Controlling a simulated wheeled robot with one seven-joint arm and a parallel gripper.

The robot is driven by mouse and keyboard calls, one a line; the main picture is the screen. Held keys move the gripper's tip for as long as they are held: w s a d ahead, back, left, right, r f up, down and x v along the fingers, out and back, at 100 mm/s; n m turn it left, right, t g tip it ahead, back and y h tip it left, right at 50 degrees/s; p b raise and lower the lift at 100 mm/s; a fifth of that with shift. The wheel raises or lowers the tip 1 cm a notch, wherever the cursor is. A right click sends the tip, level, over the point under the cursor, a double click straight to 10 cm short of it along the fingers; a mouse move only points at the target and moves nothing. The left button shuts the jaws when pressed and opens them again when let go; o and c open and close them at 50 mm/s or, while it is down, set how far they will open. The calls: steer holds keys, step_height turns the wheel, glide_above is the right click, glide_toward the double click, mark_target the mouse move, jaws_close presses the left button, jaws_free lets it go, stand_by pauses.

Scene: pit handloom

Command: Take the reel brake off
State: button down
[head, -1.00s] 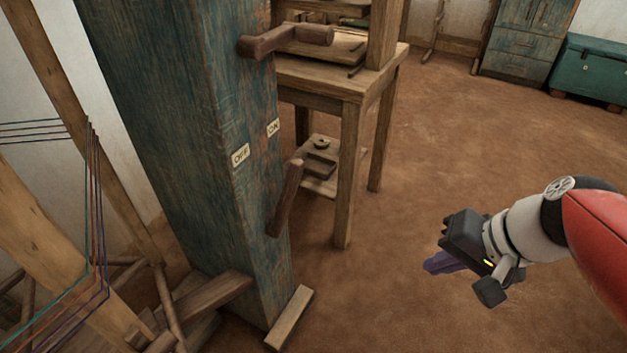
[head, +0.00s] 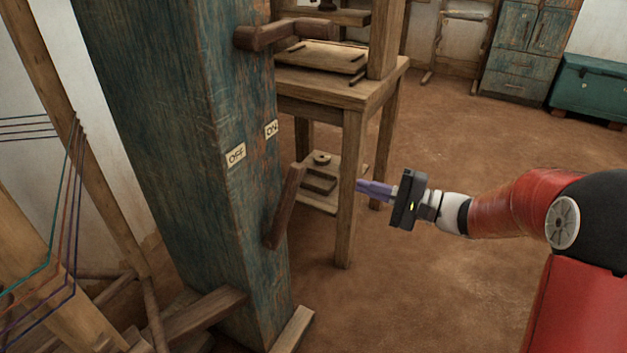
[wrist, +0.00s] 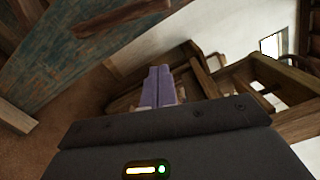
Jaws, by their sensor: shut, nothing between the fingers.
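The reel brake lever (head: 284,205) is a dark wooden bar on the side of a blue-green wooden post (head: 190,130). Its upper end leans right, toward the side below the ON label (head: 271,129). The OFF label (head: 236,154) is to the left of ON. My gripper (head: 361,188), with purple fingers, is shut and empty. It is to the right of the lever in the head view, apart from it. In the wrist view the shut fingers (wrist: 160,88) point past the post, and a dark wooden bar (wrist: 120,20), probably the lever, shows at upper left.
A wooden crank handle (head: 285,33) sticks out higher on the post. A wooden table (head: 340,88) with a low shelf stands behind. Coloured threads (head: 70,220) and loom beams are at left. Open floor (head: 440,290) lies at right.

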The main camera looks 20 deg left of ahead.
steer(key=s+a+r+p, duration=0.1)
steer(key=s+a, duration=0.2)
steer(key=a, duration=0.8)
steer(key=shift+s+r, duration=0.25)
steer(key=shift+s, duration=0.05)
steer(key=shift+b, duration=0.35)
